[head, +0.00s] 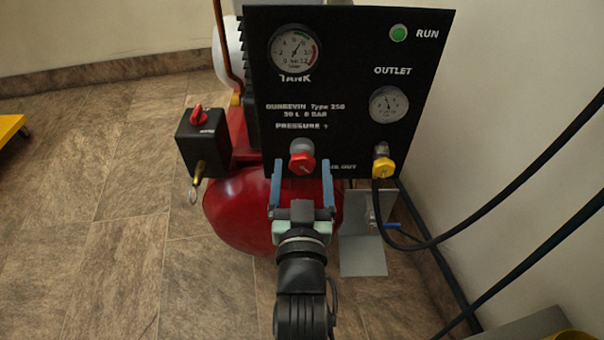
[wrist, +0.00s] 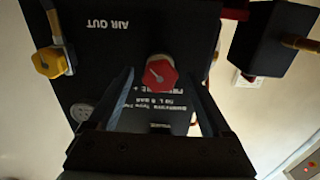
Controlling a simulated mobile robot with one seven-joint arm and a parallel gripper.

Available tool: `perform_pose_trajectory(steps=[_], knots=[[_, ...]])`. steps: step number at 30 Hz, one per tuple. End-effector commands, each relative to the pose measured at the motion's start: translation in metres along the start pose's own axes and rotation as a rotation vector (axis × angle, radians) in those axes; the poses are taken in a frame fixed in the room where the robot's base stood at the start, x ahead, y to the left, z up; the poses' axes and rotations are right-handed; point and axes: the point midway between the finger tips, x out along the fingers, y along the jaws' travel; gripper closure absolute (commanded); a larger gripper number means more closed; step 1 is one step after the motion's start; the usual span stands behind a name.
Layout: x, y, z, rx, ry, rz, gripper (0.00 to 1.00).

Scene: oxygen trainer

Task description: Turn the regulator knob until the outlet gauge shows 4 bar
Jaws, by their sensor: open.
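The red regulator knob (head: 302,162) sits on the black panel (head: 350,95) below the word PRESSURE. It also shows in the wrist view (wrist: 160,73). My gripper (head: 302,166) is open, its two blue fingers on either side of the knob in the head view. In the wrist view my fingers (wrist: 160,85) also lie left and right of the knob with gaps; I cannot tell how deep they reach. The outlet gauge (head: 389,104) is at the panel's right; its needle points up and slightly left, the numbers too small to read. The tank gauge (head: 295,49) is at upper left.
A yellow outlet fitting (head: 383,167) with a black hose (head: 440,238) is right of the knob. A black switch box (head: 202,142) with a red knob stands left. The red tank (head: 235,210) is below. A green RUN lamp (head: 398,33) is at upper right.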

Motion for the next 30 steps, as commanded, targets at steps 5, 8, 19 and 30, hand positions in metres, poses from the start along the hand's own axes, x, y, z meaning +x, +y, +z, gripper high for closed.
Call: perform_pose_trajectory(steps=[5, 8, 19, 30], knots=[[0.0029, 0.0, -0.0004, 0.0, 0.0, 0.0, 0.17], [0.0027, -0.0001, -0.0005, 0.0, 0.0, 0.0, 0.17], [0.0024, -0.0001, -0.0005, 0.0, 0.001, 0.0, 0.73], [0.0023, -0.001, -0.004, -0.074, 0.0, -0.002, 1.0]])
